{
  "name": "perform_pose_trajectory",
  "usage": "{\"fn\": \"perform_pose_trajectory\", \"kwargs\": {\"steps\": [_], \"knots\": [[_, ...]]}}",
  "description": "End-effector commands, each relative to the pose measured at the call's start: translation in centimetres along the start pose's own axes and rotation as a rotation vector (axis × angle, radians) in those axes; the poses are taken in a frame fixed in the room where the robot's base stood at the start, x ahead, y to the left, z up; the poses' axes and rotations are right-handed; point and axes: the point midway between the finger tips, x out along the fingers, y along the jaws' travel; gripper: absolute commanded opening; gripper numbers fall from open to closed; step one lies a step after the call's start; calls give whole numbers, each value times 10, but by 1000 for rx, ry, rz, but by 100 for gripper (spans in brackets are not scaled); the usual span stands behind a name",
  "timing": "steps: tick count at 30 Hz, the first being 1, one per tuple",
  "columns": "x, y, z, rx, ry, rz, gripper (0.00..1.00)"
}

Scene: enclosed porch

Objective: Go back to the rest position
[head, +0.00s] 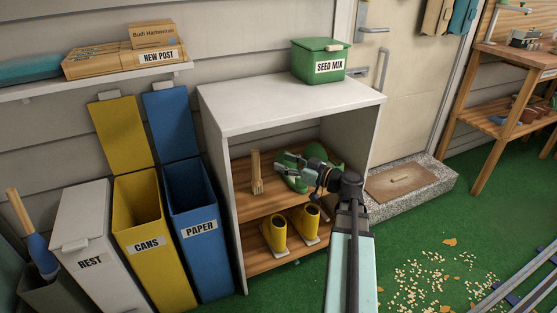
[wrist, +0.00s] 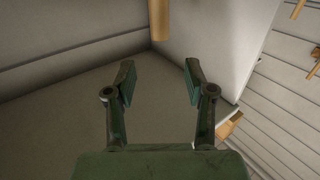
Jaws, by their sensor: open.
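My gripper (head: 284,163) is at the front of the white cabinet (head: 290,104), level with its upper wooden shelf. In the wrist view my gripper (wrist: 159,78) has its two fingers spread, with nothing between them. A wooden brush (head: 256,172) stands upright on the upper shelf, left of my gripper. A green object (head: 317,153) is on that shelf behind my gripper and partly hidden by it; I cannot tell what it is. A light wooden piece (wrist: 159,18) shows beyond the fingers in the wrist view.
Yellow boots (head: 273,235) stand on the lower shelf. A green seed mix box (head: 318,62) is on the cabinet top. Open yellow (head: 150,240) and blue (head: 198,240) bins stand left. Seeds (head: 428,285) litter the green floor; a doormat (head: 400,181) lies at the door.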

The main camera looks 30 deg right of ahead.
Motion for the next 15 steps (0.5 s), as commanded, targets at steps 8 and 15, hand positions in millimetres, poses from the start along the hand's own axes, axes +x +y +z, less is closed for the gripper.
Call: {"fn": "perform_pose_trajectory", "kwargs": {"steps": [8, 15], "knots": [[-1, 0, 0, 0, 0, 0, 54], [-1, 0, 0, 21, 0, 0, 54]]}}
